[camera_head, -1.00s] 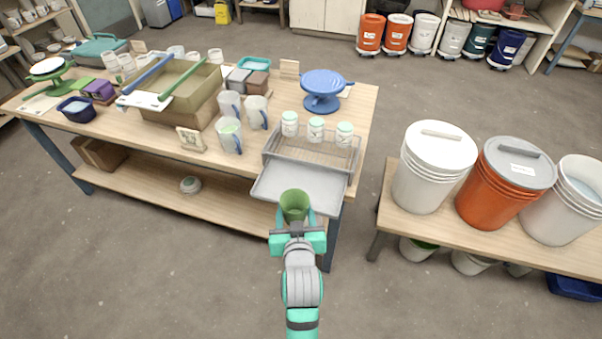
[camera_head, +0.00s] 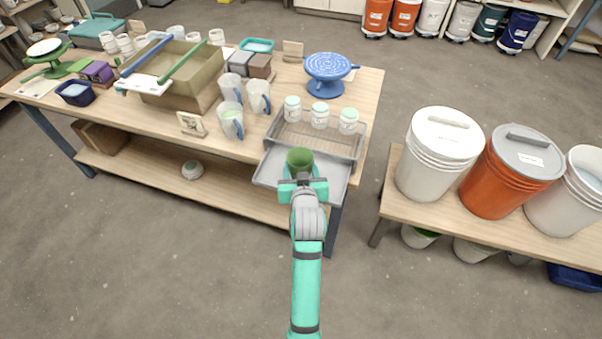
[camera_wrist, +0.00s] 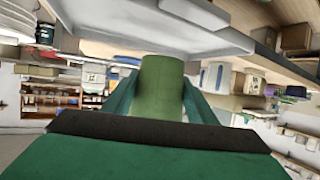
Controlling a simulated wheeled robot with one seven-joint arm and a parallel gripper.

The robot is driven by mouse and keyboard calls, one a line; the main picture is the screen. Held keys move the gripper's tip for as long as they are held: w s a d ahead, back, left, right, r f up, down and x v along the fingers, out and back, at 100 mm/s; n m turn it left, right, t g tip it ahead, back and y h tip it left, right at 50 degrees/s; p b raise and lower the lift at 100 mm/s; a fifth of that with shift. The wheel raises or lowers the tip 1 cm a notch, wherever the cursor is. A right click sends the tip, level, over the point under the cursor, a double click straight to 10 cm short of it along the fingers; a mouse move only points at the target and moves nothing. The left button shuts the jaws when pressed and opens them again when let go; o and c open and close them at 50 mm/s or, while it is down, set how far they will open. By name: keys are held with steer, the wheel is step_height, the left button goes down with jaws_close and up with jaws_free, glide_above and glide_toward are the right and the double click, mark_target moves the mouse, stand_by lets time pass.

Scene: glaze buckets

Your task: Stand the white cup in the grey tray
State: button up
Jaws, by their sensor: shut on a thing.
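My gripper (camera_head: 302,176) is shut on a green cup (camera_head: 300,160), which looks upright; the cup held is green, not white. It also shows between the fingers in the wrist view (camera_wrist: 162,88). The grey tray (camera_head: 335,178) is a shallow flat tray at the front right edge of the table, partly hidden by the cup and my gripper. The cup appears over the tray's left-middle part; I cannot tell its height above it. In the wrist view the tray (camera_wrist: 190,30) shows along the top. Several white cups (camera_head: 125,44) stand at the table's back left.
A wire basket (camera_head: 320,140) adjoins the tray's back, with white jars (camera_head: 320,115) at its far side. White-and-blue mugs (camera_head: 231,120) stand to the left. A blue stand (camera_head: 327,72) is behind. Buckets (camera_head: 438,150) stand on a bench at right.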

steer(key=shift+w+d+f, duration=0.1)
steer(key=shift+w+f, duration=0.85)
steer(key=shift+f, duration=1.7)
steer(key=shift+f, duration=0.1)
steer(key=o, duration=1.2)
steer(key=shift+o, duration=0.2)
